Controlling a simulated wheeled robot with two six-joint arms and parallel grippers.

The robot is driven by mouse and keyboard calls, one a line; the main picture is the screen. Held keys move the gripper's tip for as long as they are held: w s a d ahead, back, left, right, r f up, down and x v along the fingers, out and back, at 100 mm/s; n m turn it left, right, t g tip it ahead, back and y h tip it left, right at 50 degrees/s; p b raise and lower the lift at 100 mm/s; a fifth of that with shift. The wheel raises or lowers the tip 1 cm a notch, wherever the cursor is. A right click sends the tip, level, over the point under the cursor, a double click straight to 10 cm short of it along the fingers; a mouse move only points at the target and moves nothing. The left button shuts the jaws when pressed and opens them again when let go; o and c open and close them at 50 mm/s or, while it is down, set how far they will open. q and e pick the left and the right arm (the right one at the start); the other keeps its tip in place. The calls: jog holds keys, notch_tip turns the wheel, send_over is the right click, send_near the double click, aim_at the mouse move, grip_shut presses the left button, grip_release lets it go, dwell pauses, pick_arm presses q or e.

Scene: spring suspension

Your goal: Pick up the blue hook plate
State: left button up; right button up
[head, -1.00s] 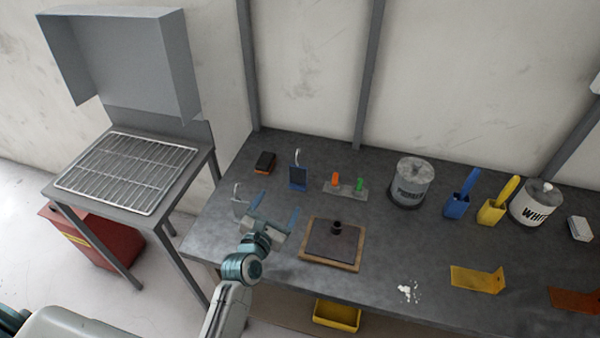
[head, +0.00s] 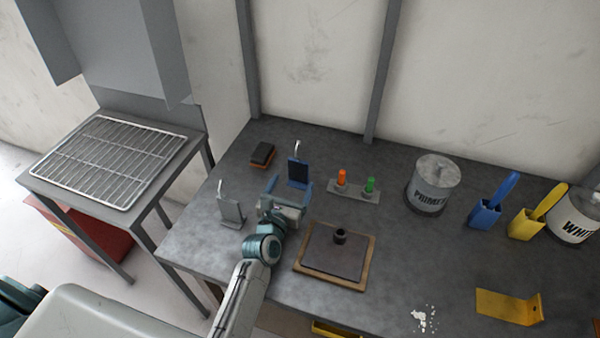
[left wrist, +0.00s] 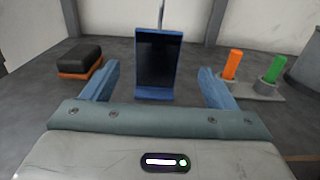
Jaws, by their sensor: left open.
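The blue hook plate (head: 298,172) stands upright on the workbench, with a dark face and a pale hook at its top. It also shows in the left wrist view (left wrist: 158,62), centred ahead of and between the fingers. My left gripper (head: 289,190) is open, its two blue fingers pointing at the plate, one to each side. In the left wrist view the gripper (left wrist: 158,85) holds nothing, and I cannot tell how far the fingers reach past the plate. My right gripper is in neither view.
A grey hook plate (head: 231,212) stands left of my gripper. A black-and-orange block (head: 262,155) lies behind. A holder with orange and green pegs (head: 354,191) is to the right. A framed board (head: 336,256) lies in front. A primer can (head: 432,184) stands further right.

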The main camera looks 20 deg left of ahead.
aim_at(298, 167)
pick_arm(q)
jog(key=w, duration=0.6)
jog(key=w+p, duration=0.1)
jog(key=w, duration=0.2)
jog(key=shift+a+r, duration=0.1)
jog(key=shift+r, duration=0.2)
jog(key=shift+s+r, duration=0.1)
jog(key=c, duration=1.2)
